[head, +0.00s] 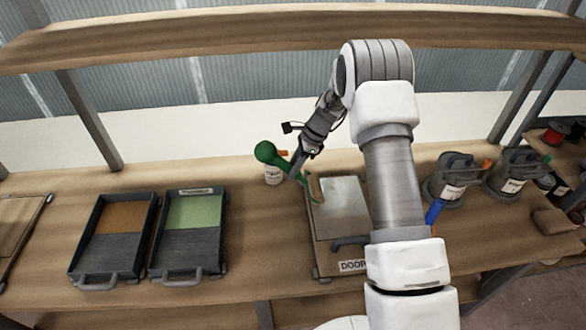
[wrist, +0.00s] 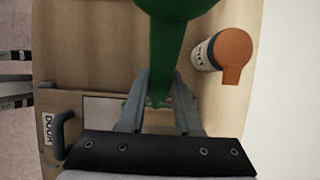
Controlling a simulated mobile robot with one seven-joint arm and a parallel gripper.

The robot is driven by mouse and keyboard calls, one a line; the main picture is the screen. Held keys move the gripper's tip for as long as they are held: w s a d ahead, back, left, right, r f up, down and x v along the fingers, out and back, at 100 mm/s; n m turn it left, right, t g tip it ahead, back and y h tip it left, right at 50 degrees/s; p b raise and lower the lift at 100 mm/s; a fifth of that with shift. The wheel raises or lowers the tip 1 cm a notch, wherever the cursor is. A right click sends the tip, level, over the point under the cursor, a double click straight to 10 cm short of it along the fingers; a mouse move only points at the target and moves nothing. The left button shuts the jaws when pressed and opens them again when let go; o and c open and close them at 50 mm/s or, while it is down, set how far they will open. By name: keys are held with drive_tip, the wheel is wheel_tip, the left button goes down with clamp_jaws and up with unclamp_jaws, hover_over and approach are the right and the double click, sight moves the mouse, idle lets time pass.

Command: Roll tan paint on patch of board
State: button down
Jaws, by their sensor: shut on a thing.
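The board carries a pale grey patch (head: 341,207). A tray with tan paint (head: 101,253) stands at the left. A blue handle (head: 433,211) shows beside my arm; what it belongs to is partly hidden.
A tray with green paint (head: 186,248) stands right of the tan one. A white bottle with an orange cap (head: 273,176) is close to the held tool. Grey lidded cans (head: 447,185) stand at the right. A shelf (head: 250,38) runs above the bench.

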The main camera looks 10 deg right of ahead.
drive_tip(key=shift+s, duration=0.1)
drive_tip(key=s, duration=0.8)
drive_tip(key=shift+s+b, duration=0.3)
drive_tip(key=shift+s, duration=0.1)
drive_tip(key=shift+f+b, duration=0.6)
drive_tip(key=shift+f, duration=0.25)
idle(0.4)
drive_tip(key=shift+d+r, duration=0.15)
drive_tip(key=shift+d, duration=2.25)
drive_tip(key=d, duration=0.4)
drive_tip(key=shift+d, duration=0.4)
